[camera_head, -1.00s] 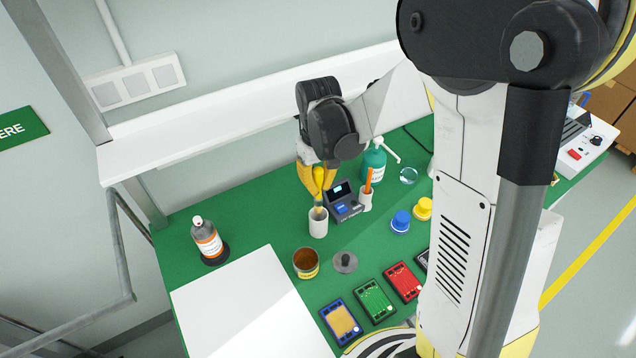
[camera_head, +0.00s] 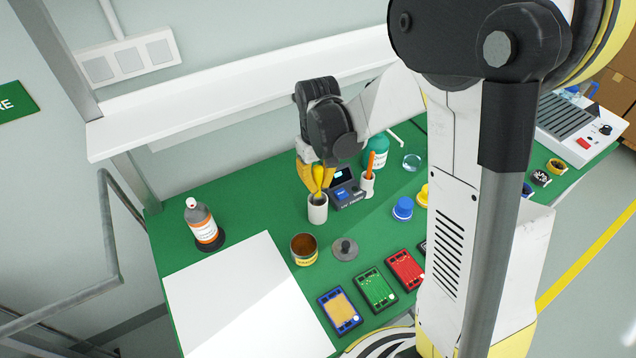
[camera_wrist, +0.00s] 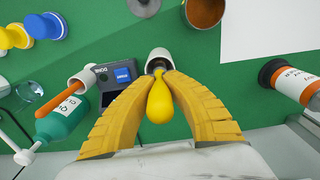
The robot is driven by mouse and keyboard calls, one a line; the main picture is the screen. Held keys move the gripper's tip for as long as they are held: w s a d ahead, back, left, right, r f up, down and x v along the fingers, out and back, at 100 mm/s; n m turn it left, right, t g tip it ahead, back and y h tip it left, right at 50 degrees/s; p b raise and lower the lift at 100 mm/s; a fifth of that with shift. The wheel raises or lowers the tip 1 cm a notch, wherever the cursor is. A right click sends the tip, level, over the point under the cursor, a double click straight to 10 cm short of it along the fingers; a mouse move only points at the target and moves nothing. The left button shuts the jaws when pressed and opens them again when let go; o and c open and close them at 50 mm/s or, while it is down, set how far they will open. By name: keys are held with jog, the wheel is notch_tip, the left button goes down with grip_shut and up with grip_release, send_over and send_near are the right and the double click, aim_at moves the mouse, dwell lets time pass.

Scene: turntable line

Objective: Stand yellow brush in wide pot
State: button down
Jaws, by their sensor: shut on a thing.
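The yellow brush (camera_wrist: 159,101) has a bulbous handle and is held between the yellow fingers of my gripper (camera_head: 318,187). The gripper is shut on it and points down over a white pot (camera_head: 317,213). The brush's lower end is at the pot's mouth and seems to reach inside; how deep is hidden by the rim and fingers. In the wrist view the pot (camera_wrist: 160,56) lies just beyond the fingertips (camera_wrist: 160,76). A narrower white pot (camera_head: 366,188) to the right holds an orange-handled brush (camera_head: 371,162).
A dark device with a screen (camera_head: 346,194) stands close right of the pot. An open brown-filled can (camera_head: 304,251) and a grey lid (camera_head: 345,249) are in front. A labelled bottle (camera_head: 203,226) stands left. A teal pump bottle (camera_head: 378,149) is behind. A white board (camera_head: 245,295) covers the front left.

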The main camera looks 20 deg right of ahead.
jog(key=c, duration=1.5)
grip_release()
notch_tip(320, 180, up, 12)
jog(key=shift+r, duration=0.1)
